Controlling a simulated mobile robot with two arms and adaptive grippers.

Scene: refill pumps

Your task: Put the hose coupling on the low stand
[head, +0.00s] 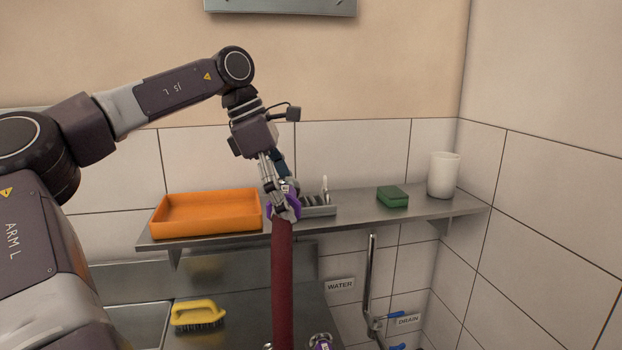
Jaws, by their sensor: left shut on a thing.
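My left gripper (284,208) reaches down from the upper left and is shut on a purple piece, seemingly the hose coupling (294,205), at the front edge of the shelf. The fingers cover much of it. A thick dark red hose (282,280) hangs straight down from just below the fingers and runs out of the bottom of the head view. I cannot pick out the low stand with certainty. My right gripper is not in view.
The metal shelf (360,212) carries an orange tray (205,229), a grey slotted rack (319,210), a green sponge (392,197) and a white cup (443,176). A yellow brush (198,314) lies below. A pipe (370,280) runs down at the right. Metal-and-purple fittings (320,342) show at the bottom.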

